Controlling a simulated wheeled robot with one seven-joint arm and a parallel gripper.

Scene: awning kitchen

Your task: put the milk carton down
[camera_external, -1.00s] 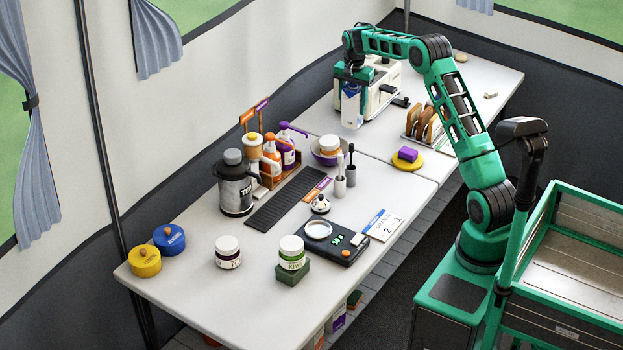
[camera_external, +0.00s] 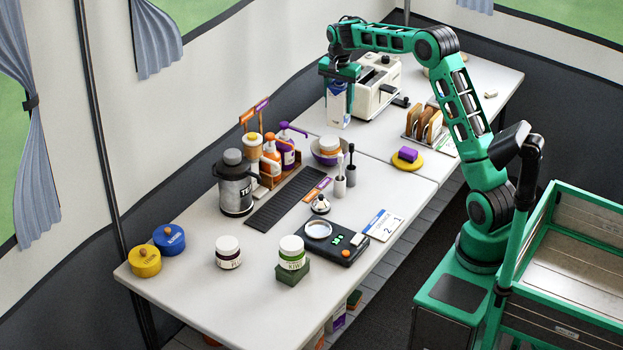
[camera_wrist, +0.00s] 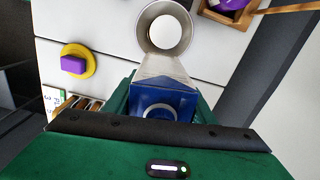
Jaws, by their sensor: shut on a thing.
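The milk carton (camera_external: 336,108) is white and blue and upright in the outside view, left of the toaster. Its blue top with a round cap (camera_wrist: 160,108) shows in the wrist view. My gripper (camera_external: 338,78) is shut on the carton from above, around its upper part. The carton's base is at or just above the table (camera_external: 300,118); I cannot tell if it touches. In the wrist view the gripper body hides the lower part of the frame.
A cream toaster (camera_external: 377,90) stands close to the carton's right. A toast rack (camera_external: 425,125) and yellow sponge dish (camera_external: 407,164) are to the right.

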